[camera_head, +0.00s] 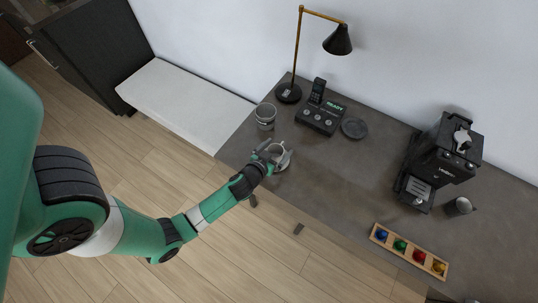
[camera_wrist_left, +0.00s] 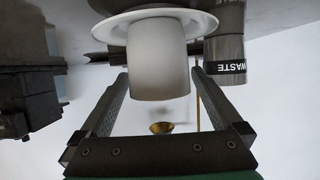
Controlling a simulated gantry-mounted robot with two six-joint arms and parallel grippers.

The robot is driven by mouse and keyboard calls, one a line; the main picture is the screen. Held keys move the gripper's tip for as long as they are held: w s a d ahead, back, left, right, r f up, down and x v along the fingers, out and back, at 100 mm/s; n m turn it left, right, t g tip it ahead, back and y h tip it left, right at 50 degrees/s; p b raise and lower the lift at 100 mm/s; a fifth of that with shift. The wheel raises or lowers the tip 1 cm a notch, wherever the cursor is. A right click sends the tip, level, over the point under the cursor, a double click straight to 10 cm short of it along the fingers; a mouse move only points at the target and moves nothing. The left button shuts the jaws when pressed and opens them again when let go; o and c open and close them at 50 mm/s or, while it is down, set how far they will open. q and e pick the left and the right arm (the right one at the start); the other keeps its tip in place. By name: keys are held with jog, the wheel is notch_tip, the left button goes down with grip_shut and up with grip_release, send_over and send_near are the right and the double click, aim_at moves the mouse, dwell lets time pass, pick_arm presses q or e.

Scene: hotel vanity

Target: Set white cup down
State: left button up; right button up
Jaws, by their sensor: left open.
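The white cup (camera_wrist_left: 158,70) stands on a white saucer (camera_wrist_left: 108,29) in the left wrist view, which shows the scene upside down. In the head view the cup and saucer (camera_head: 284,163) are near the left front edge of the desk, partly hidden by my gripper. My left gripper (camera_head: 271,152) is open, with one finger on each side of the cup. A gap shows between the cup and the fingers in the left wrist view. My right gripper is not in view.
A grey waste bin (camera_head: 265,116) stands just behind the cup on the desk (camera_head: 345,180). A phone dock (camera_head: 320,116), dark round coaster (camera_head: 354,128) and lamp (camera_head: 289,92) are behind. A coffee machine (camera_head: 441,160) and pod tray (camera_head: 408,252) are right. Mid-desk is clear.

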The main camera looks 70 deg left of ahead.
pick_arm(q)
jog(key=v, duration=0.9)
jog(key=shift+s+d, duration=0.15)
jog(key=shift+s, duration=0.15)
jog(key=shift+r, duration=0.1)
jog(key=w+d+r+t+h, duration=0.1)
jog(key=w+d+r+t, duration=0.15)
jog(key=w+r, duration=0.7)
jog(key=w+d+r+t, duration=0.1)
jog(key=w+r+t, duration=0.2)
jog(key=w+r, duration=0.7)
jog(key=d+r+m+t+h, duration=0.1)
jog(key=d+r+t, duration=0.15)
jog(key=r, duration=0.75)
jog(key=d+r+m+t+h, duration=0.1)
jog(key=d+r+t, duration=0.15)
jog(key=r, duration=0.85)
jog(key=s+d+r+m+t+h, duration=0.2)
jog(key=s+d+r, duration=0.1)
jog(key=r, duration=0.4)
jog(key=s+d+r+m+t+h, duration=0.2)
jog(key=s+d+r+h, duration=0.1)
jog(key=r, duration=0.5)
jog(key=s+d+r+m+t+h, duration=0.2)
jog(key=s+d+r, duration=0.1)
jog(key=r, duration=0.5)
jog(key=shift+s+d+r+m+h, duration=0.15)
jog(key=shift+d+r+m+h, duration=0.05)
jog(key=shift+d+m+h, duration=0.25)
